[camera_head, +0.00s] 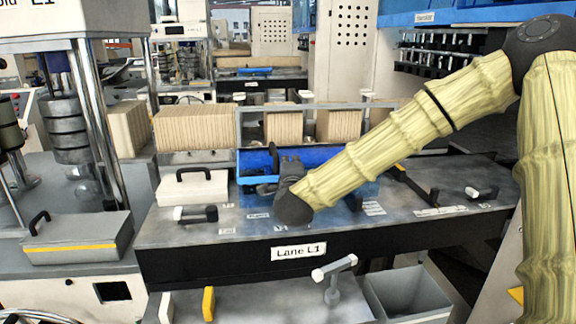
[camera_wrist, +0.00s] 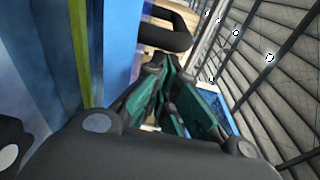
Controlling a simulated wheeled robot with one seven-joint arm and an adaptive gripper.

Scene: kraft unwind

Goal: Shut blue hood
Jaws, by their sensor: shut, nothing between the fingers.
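The blue hood (camera_head: 313,157) stands on the dark bench, partly hidden behind my arm and gripper. Its black handle (camera_head: 273,157) rises at its left part. In the wrist view a blue surface (camera_wrist: 50,60) fills the left side, and a black handle (camera_wrist: 165,38) shows just beyond my fingertips. My gripper (camera_head: 262,186) is shut and empty, in front of the hood and just below the handle; its teal-padded fingers also show in the wrist view (camera_wrist: 155,75). I cannot tell whether the fingers touch the handle, or the hood's exact angle.
A white box with a black handle (camera_head: 192,188) stands left of the hood. Small clamps lie on the bench at left (camera_head: 196,214) and right (camera_head: 481,193). Stacks of brown sheets (camera_head: 195,127) stand behind. A grey lidded box (camera_head: 78,238) is at far left.

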